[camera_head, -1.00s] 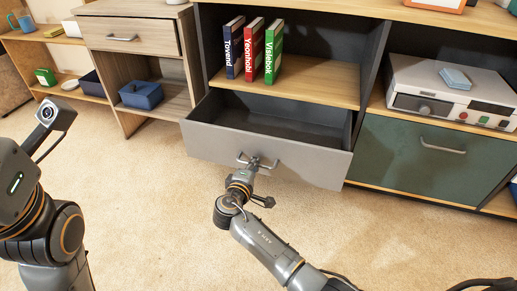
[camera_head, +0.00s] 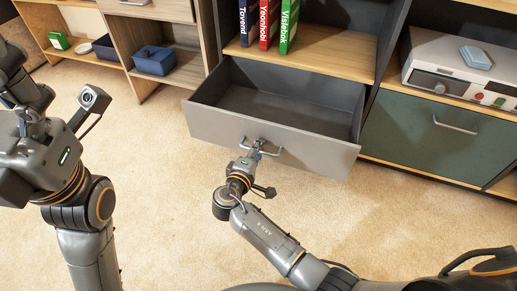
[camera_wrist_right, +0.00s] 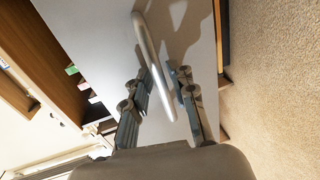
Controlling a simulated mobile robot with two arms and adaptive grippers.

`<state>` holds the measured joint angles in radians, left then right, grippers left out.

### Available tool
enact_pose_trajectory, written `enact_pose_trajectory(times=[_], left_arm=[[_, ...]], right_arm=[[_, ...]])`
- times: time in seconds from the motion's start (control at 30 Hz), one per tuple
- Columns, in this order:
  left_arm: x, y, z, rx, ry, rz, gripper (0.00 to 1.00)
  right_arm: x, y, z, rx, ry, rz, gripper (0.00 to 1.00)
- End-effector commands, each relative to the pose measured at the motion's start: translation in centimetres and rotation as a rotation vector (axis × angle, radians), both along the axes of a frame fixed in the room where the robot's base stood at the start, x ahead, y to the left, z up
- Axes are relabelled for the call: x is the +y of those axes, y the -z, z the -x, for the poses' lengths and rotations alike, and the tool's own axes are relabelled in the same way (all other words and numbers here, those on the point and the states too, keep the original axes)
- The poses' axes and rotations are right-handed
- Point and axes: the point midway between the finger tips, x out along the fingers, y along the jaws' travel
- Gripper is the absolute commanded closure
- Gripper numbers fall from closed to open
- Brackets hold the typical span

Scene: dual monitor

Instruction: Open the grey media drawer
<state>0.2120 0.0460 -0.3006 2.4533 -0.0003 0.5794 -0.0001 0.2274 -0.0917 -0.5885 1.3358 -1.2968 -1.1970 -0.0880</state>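The grey media drawer (camera_head: 220,127) is pulled well out of its cabinet, below the shelf with the books. Its dark inside is visible and looks empty. Its metal bar handle (camera_head: 275,153) is on the front face. My right gripper (camera_head: 257,147) is at the handle. In the right wrist view, the handle (camera_wrist_right: 149,50) passes between the fingers of my right gripper (camera_wrist_right: 165,82). The fingers stand apart, and a gap shows beside the bar. My left arm is folded at the left; a dark end part there may be my left gripper (camera_head: 22,78), its fingers unclear.
Three books (camera_head: 267,25) stand on the shelf above the drawer. A green drawer (camera_head: 425,135) is shut at the right, below a white device (camera_head: 460,75). A blue box (camera_head: 154,61) sits on a low shelf at the left. The carpet (camera_head: 165,210) in front is clear.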

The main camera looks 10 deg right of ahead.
Motion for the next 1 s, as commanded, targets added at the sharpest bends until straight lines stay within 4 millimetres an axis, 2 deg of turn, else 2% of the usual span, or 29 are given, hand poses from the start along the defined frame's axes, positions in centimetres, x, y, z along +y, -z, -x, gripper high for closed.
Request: enact_pose_trajectory(times=[0.37, 0.73, 1.0], left_arm=[[0.0, -0.1, 0.0, -0.002, -0.001, -0.002, 0.23], [0.0, 0.0, 0.0, 0.0, -0.001, -0.001, 0.23], [0.0, 0.0, 0.0, 0.0, 0.0, -0.001, 0.23]], right_arm=[[0.3, 0.0, 0.4, 0.003, -0.001, -0.001, 0.67], [3.4, -1.1, 5.0, 0.004, -0.002, -0.002, 0.67], [4.1, -1.5, 6.1, 0.002, 0.001, 0.0, 0.67]])
